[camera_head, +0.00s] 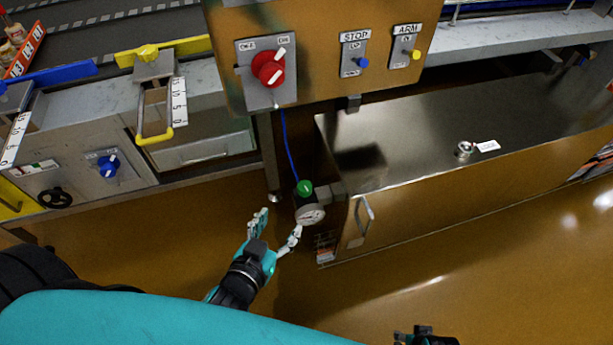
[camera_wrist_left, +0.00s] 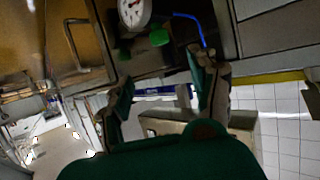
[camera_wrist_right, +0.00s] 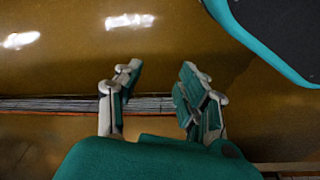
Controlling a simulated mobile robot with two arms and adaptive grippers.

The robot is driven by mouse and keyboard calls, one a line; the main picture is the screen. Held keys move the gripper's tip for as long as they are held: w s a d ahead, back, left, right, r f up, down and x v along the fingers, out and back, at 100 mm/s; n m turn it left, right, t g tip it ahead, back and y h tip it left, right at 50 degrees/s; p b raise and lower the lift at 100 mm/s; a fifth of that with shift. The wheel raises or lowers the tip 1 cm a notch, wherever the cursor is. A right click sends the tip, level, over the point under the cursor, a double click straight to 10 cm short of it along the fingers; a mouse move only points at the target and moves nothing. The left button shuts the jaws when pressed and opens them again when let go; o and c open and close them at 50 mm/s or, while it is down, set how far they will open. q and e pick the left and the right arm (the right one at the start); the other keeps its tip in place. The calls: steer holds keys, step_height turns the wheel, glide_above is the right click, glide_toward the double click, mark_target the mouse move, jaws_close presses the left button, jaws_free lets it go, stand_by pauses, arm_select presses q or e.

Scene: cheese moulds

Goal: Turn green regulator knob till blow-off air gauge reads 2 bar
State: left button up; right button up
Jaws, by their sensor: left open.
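The green regulator knob (camera_head: 304,188) sits on top of a regulator at the left end of the steel cabinet. The round white-faced gauge (camera_head: 310,214) is just below it; its reading is too small to tell. In the left wrist view the gauge (camera_wrist_left: 134,12) is cut by the top edge, with the green knob (camera_wrist_left: 159,37) beside it. My left gripper (camera_head: 278,226) is open and empty, in front of and slightly left of the regulator, apart from the knob. My right gripper (camera_wrist_right: 150,92) is open and empty above the brown floor; only a bit shows in the head view.
A blue air hose (camera_head: 288,145) runs up from the regulator to the control panel (camera_head: 231,25) with a red switch. The steel cabinet (camera_head: 420,130) with a handle (camera_head: 363,216) stands right of it. A bench (camera_head: 205,115) is at left. The front floor is open.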

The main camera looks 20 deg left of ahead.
mark_target(304, 188)
arm_select(q)
steer(key=b+x, duration=0.3)
steer(key=x, duration=1.3)
steer(key=shift+w+a+f, duration=0.1)
steer(key=shift+w+a, duration=0.05)
steer(key=shift+w+f, duration=0.15)
steer(key=shift+w, duration=0.3)
arm_select(e)
step_height(304, 188, up, 10)
steer(key=w, duration=0.1)
steer(key=shift+w+t, duration=0.15)
steer(key=shift+t, duration=0.15)
arm_select(q)
steer(key=c, duration=1.2)
steer(key=shift+n+y+p, duration=0.3)
steer(key=shift+y+p, duration=0.05)
steer(key=shift+y, duration=0.05)
steer(key=o, duration=1.2)
arm_select(e)
step_height(304, 188, down, 2)
steer(key=shift+a+f, duration=0.1)
